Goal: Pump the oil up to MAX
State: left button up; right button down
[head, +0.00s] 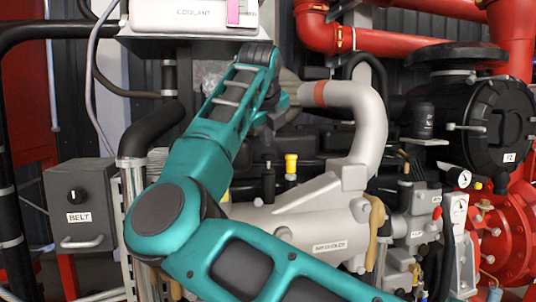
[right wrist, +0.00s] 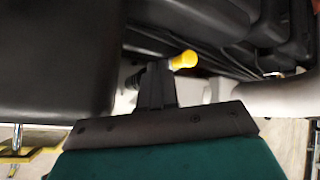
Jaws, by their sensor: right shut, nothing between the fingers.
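My right gripper (right wrist: 157,72) shows in the right wrist view as a dark, narrow pair of fingers, shut and empty. In the head view my teal right arm rises across the picture to the wrist near the pale coolant tank, which hides most of the gripper. A yellow-topped fitting (head: 291,163) stands upright on the engine, right of the arm. I cannot make out an oil level or MAX mark. My left gripper is not in view.
The coolant tank (head: 190,14) with a pink level strip hangs at the top. A grey pipe (head: 365,130) curves right of my wrist. A grey BELT box (head: 80,205) stands at left. Red pipes (head: 390,42) and a white-faced gauge (head: 458,211) are at right.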

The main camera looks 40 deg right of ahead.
dwell(1.2)
jog(key=shift+f, duration=0.1)
jog(key=shift+f+b, duration=0.35)
jog(key=shift+b, duration=0.1)
